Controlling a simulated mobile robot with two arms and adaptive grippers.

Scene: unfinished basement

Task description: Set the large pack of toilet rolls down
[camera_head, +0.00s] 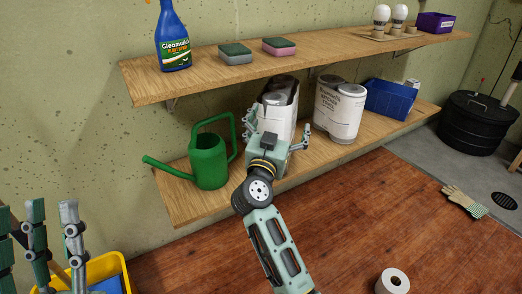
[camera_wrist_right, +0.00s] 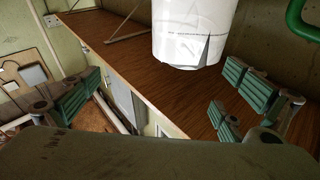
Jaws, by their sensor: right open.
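A white pack of rolls (camera_head: 283,97) stands on the lower wooden shelf (camera_head: 192,205), partly hidden behind my right gripper in the head view. In the right wrist view the lower part of the white pack (camera_wrist_right: 190,35) appears upright on the brown shelf board. My right gripper (camera_head: 278,128) is open in front of it, fingers spread to both sides; the wrist view shows a gap between the fingers and the pack. A second pack of rolls (camera_head: 338,108) with printed wrapping stands to the right. My left gripper (camera_head: 54,240) is at the lower left, fingers apart and empty.
A green watering can (camera_head: 208,161) stands close left of my right gripper. A blue bin (camera_head: 390,101) is at the shelf's right. The upper shelf (camera_head: 150,88) holds a spray bottle, sponges and bulbs. A loose roll (camera_head: 393,283) and gloves (camera_head: 465,201) lie on the floor.

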